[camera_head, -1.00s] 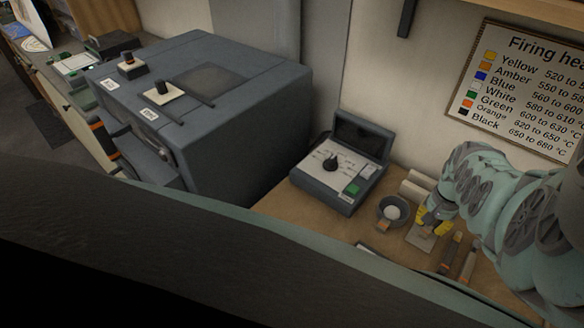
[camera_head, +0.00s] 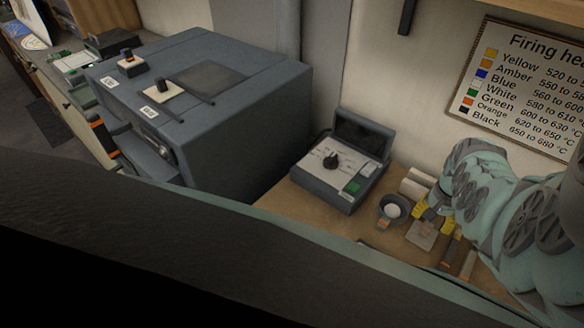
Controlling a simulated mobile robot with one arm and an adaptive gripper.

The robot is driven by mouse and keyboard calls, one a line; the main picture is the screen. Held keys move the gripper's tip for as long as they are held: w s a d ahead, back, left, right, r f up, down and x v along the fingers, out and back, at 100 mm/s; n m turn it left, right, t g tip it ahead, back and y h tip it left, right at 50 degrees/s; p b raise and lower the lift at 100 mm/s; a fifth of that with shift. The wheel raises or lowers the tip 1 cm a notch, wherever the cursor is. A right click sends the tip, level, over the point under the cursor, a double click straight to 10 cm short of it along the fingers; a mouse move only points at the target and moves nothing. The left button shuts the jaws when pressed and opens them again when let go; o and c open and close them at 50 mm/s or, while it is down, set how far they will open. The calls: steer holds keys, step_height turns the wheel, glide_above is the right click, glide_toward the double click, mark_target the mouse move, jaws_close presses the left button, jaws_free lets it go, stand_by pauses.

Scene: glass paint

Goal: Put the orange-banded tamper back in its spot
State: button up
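My gripper (camera_head: 435,216) is at the right, over the worktop. Its two yellow-marked fingers stand apart, one on each side of a small grey shape that I cannot make out clearly. A pale block or plate (camera_head: 421,238) lies just below the fingers. Two slim tools with orange parts lie to the right of it, one (camera_head: 448,252) nearer the gripper and one (camera_head: 468,264) farther right. I cannot tell which thing is the orange-banded tamper; the gripper and arm partly hide this area.
A dark cup (camera_head: 391,211) with white contents and an orange tag stands left of the gripper. A pale roll (camera_head: 417,184) lies behind it. A control box (camera_head: 340,172) and a large grey kiln (camera_head: 220,120) stand farther left. A firing chart (camera_head: 522,90) hangs on the wall.

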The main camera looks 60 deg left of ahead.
step_height(320, 180, up, 11)
stand_by(0.8)
